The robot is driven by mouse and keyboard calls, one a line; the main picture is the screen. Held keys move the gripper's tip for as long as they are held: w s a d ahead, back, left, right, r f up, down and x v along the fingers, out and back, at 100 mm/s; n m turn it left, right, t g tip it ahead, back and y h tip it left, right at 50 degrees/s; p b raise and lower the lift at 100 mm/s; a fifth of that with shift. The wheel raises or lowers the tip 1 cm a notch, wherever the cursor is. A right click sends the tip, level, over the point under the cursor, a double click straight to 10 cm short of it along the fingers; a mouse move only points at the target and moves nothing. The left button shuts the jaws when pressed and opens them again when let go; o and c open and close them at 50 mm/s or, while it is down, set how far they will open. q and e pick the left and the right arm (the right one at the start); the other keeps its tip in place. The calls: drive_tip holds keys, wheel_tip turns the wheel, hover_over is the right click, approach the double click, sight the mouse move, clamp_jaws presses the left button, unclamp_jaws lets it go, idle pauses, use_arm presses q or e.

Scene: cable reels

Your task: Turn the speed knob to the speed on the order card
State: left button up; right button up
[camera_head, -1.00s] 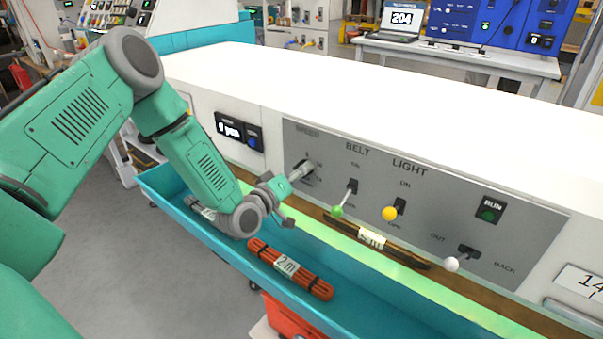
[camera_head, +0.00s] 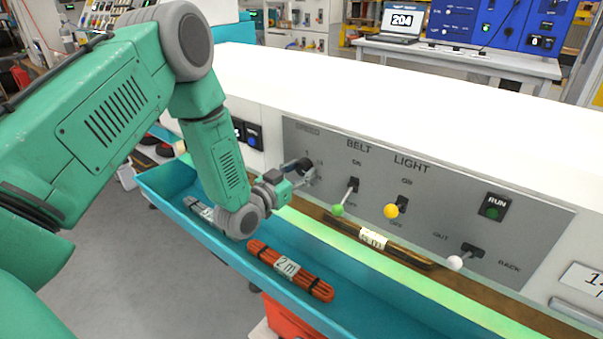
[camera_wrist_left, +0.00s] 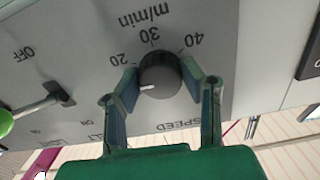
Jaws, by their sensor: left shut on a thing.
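The speed knob (camera_wrist_left: 160,75) is a dark round knob with a white pointer line on the grey control panel (camera_wrist_left: 60,30). In the left wrist view, which shows the panel upside down, its pointer aims left and slightly down, to the side of the 20 mark and not at 30 or 40. My left gripper (camera_wrist_left: 163,88) has a finger on each side of the knob and is shut on it. In the head view the left gripper (camera_head: 303,174) largely covers the knob. I cannot make out an order card with a readable speed. My right gripper is not in view.
Green (camera_head: 337,210), yellow (camera_head: 391,211) and white (camera_head: 455,263) lever tips stick out right of the knob. A teal tray (camera_head: 180,195) below holds an orange cable bundle (camera_head: 290,270). A white card (camera_head: 582,280) is cut off at the right edge.

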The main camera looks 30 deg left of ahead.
use_arm(q)
drive_tip(key=m, duration=0.2)
drive_tip(key=m+b, duration=0.1)
drive_tip(key=m, duration=0.2)
drive_tip(key=shift+s+f, duration=0.1)
drive_tip(key=shift+f, duration=0.1)
idle(0.3)
drive_tip(key=o, duration=1.1)
drive_tip(key=shift+o, duration=0.2)
drive_tip(key=shift+a, duration=0.1)
drive_tip(key=shift+r, duration=0.1)
